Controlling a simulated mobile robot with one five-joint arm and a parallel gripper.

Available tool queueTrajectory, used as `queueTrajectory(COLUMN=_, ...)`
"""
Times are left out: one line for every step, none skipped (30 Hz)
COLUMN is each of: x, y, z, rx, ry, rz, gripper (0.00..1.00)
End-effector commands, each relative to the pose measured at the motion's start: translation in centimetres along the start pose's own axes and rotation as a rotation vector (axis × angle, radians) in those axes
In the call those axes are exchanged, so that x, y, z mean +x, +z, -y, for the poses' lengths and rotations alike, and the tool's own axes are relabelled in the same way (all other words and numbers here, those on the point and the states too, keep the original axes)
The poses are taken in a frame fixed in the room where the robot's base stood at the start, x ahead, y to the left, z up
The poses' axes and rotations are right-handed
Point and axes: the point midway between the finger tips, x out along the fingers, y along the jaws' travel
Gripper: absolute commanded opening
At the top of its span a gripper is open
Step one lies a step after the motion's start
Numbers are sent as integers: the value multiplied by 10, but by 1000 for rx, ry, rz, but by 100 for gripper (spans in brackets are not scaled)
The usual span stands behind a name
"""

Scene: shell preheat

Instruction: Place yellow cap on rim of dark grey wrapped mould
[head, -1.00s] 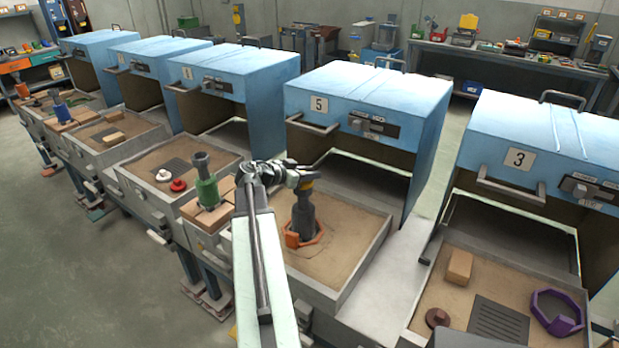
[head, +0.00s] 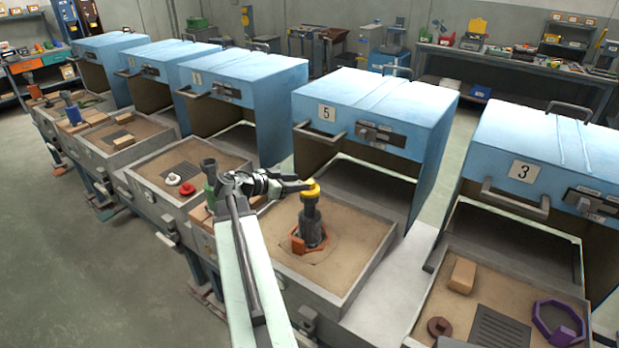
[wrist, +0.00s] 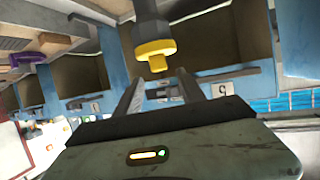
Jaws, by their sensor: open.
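The yellow cap (head: 312,189) sits on the top end of the upright dark grey wrapped mould (head: 311,222), in the sand tray of box 5. In the wrist view the picture is upside down: the yellow cap (wrist: 153,48) shows below the dark grey mould (wrist: 145,10), against its rim. My gripper (head: 299,186) is just left of the cap in the head view. In the wrist view my gripper (wrist: 160,76) has its two fingers spread and empty, with the cap beyond the tips. It looks apart from the cap.
An orange ring-shaped clamp (head: 308,240) surrounds the mould's foot. A green mould (head: 210,180) stands left of my arm. Box 5 (head: 370,110) stands open behind the mould. A purple ring (head: 557,323) lies in the tray of box 3 at right.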

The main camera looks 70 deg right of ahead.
Motion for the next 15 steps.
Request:
queueTrajectory(x=-12, y=-3, z=0, rx=-1, ry=-3, rz=0, gripper=47)
queueTrajectory(x=-16, y=-3, z=0, rx=-1, ry=-2, rz=0, gripper=47)
queueTrajectory(x=-21, y=-2, z=0, rx=-1, ry=-1, rz=0, gripper=47)
queueTrajectory(x=-23, y=-2, z=0, rx=-1, ry=-1, rz=-1, gripper=47)
queueTrajectory(x=-26, y=-2, z=0, rx=-1, ry=-1, rz=-1, gripper=47)
queueTrajectory(x=-28, y=-1, z=0, rx=-1, ry=-1, rz=-1, gripper=47)
queueTrajectory(x=-29, y=-1, z=0, rx=-1, ry=-1, rz=-1, gripper=47)
queueTrajectory(x=-30, y=0, z=0, rx=-1, ry=0, rz=-1, gripper=47)
queueTrajectory(x=-30, y=0, z=0, rx=-1, ry=0, rz=-1, gripper=47)
queueTrajectory(x=-30, y=0, z=0, rx=-1, ry=0, rz=-1, gripper=47)
queueTrajectory(x=-30, y=0, z=0, rx=-1, ry=0, rz=-1, gripper=47)
queueTrajectory(x=-30, y=0, z=0, rx=-1, ry=0, rz=-1, gripper=47)
queueTrajectory(x=-30, y=0, z=0, rx=-1, ry=0, rz=-1, gripper=47)
queueTrajectory(x=-30, y=0, z=0, rx=-1, ry=0, rz=-1, gripper=47)
queueTrajectory(x=-30, y=0, z=0, rx=-1, ry=0, rz=-1, gripper=47)
